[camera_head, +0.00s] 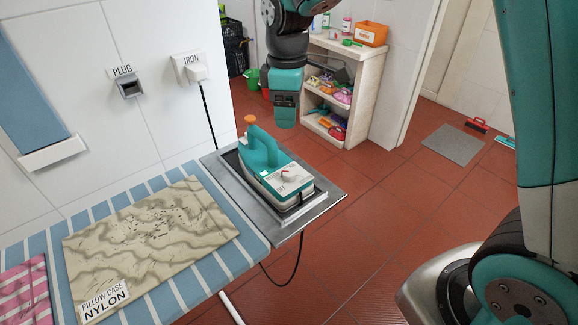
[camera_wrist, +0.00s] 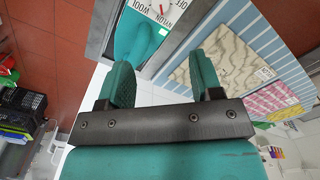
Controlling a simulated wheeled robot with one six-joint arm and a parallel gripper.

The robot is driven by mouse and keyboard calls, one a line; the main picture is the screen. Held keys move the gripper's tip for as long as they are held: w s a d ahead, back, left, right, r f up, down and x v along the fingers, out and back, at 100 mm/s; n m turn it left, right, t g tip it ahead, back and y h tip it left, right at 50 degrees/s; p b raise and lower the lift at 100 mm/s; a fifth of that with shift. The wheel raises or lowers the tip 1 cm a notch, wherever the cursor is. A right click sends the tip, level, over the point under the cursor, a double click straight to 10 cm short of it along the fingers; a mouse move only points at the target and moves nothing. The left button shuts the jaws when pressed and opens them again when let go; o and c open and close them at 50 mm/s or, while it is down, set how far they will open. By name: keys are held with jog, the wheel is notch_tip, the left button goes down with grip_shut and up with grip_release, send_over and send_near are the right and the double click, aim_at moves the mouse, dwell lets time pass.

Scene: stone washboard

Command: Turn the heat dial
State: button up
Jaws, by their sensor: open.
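The heat dial (camera_head: 289,175) is a small knob on the white label plate at the back of a teal and white iron (camera_head: 262,155). The plate carries printed words, "OFF" among them. The iron sits upright on a metal tray (camera_head: 327,203) at the end of the ironing board. My gripper (camera_head: 285,122) hangs above and beyond the iron in the head view, apart from it. In the wrist view its two teal fingers (camera_wrist: 160,78) are spread with nothing between them. There the label plate (camera_wrist: 172,10) shows at the top edge, with "NYLON" and "WOOL" readable; the dial is not clearly visible.
A beige patterned pillow case (camera_head: 150,235) lies flat on the striped board (camera_head: 215,262). The iron's black cord (camera_head: 207,110) runs to a wall plug (camera_head: 195,72), and a cable hangs below the tray. A shelf (camera_head: 365,85) with bottles stands behind. Floor right of the tray is clear.

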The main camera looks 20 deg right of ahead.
aim_at(289, 172)
notch_tip(289, 172, down, 16)
jog(key=shift+s+f+p, duration=0.1)
jog(key=shift+f+p, duration=0.1)
jog(key=shift+p, duration=0.7)
jog(key=c, duration=0.9)
